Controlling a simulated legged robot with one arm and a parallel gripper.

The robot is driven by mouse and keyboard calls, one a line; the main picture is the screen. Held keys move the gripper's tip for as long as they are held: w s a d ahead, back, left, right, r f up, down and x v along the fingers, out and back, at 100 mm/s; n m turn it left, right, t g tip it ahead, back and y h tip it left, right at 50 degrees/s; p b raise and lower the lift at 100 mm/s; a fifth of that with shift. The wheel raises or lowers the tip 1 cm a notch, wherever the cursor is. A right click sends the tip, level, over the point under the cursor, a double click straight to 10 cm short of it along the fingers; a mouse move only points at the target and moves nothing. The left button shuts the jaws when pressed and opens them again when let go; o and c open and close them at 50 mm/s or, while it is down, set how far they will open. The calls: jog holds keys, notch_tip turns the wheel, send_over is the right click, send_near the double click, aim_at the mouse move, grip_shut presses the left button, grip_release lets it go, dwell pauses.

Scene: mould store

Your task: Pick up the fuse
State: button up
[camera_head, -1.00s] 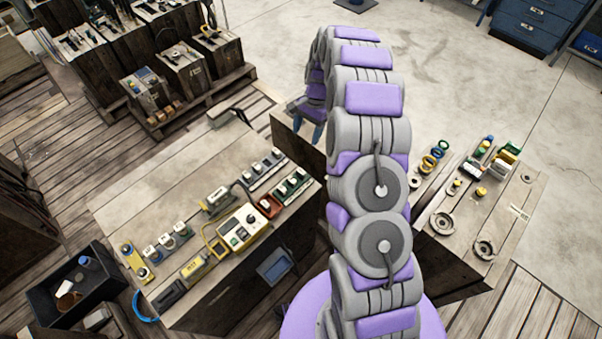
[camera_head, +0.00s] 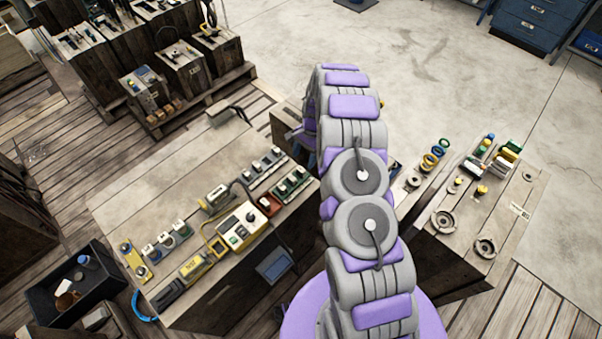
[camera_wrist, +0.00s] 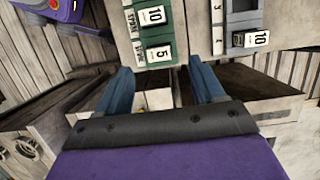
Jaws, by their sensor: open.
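In the wrist view my gripper (camera_wrist: 160,72) is open, its two blue fingers apart with nothing between them. Ahead of the fingertips is a green strip (camera_wrist: 149,38) bearing fuse-like blocks with white labels, one marked 10 (camera_wrist: 152,15) and one marked 5 (camera_wrist: 158,53). A grey strip with another block marked 10 (camera_wrist: 257,38) lies to the right. In the head view the green strip (camera_head: 290,186) lies near the bench's right edge, beside my arm. My gripper is mostly hidden behind the arm there. Which block is the task's fuse I cannot tell.
The left bench (camera_head: 140,205) also holds a yellow-cased meter (camera_head: 237,228) and a row of grey blocks (camera_head: 167,242). A right bench (camera_head: 510,225) carries rings and coloured cylinders. A black bin (camera_head: 75,285) stands at lower left. Open concrete floor lies behind.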

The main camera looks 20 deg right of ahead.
aim_at(302, 168)
jog(key=x, duration=0.3)
jog(key=b+x, duration=0.1)
jog(key=x, duration=0.2)
jog(key=shift+d+f, duration=0.1)
jog(key=shift+f, duration=0.25)
jog(key=shift+r, duration=0.1)
jog(key=c, duration=1.1)
jog(key=shift+r, duration=0.1)
